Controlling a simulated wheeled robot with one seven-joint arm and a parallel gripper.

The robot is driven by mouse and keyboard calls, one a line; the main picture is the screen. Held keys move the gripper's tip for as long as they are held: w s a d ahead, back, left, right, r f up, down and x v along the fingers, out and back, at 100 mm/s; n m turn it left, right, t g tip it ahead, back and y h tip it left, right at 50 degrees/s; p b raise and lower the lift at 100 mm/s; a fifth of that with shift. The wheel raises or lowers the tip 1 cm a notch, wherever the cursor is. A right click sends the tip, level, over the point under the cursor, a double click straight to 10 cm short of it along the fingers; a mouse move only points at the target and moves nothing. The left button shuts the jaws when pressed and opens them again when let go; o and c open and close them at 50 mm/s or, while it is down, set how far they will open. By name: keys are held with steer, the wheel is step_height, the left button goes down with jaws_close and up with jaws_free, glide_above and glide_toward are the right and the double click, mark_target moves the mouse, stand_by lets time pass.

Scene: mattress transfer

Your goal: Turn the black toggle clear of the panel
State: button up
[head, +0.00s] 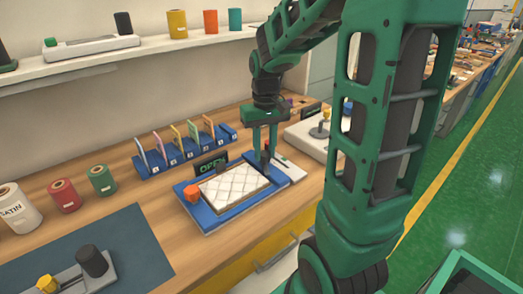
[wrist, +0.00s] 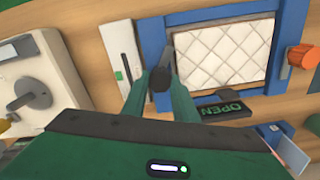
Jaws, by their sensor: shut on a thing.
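The white quilted panel (wrist: 222,52) lies in a blue frame (wrist: 153,38); it also shows in the head view (head: 232,186). The black toggle (wrist: 161,76) is at the panel's corner, on the frame's side by the white slide strip. My gripper (wrist: 161,88) is shut on the toggle, one green finger on each side; in the head view my gripper (head: 264,158) points down at the frame's far right corner. The fingers partly hide the toggle, and I cannot tell whether it still overlaps the panel edge. An orange knob (wrist: 303,57) sits at the opposite side of the frame.
An "OPEN" sign (head: 211,165) stands behind the frame. A blue rack (head: 184,157) with several coloured cards is behind it. A white strip with a green mark (wrist: 122,65) lies beside the frame. A grey-white fixture (head: 312,135) stands to the right. Spools (head: 63,196) stand left.

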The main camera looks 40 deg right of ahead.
mark_target(264, 153)
steer(key=n, duration=0.6)
steer(key=shift+w+r, duration=0.15)
steer(key=shift+w, duration=0.1)
stand_by(0.5)
steer(key=o, duration=1)
steer(key=shift+o, duration=0.3)
steer(key=shift+s, duration=0.1)
step_height(264, 153, up, 11)
steer(key=shift+f, duration=0.2)
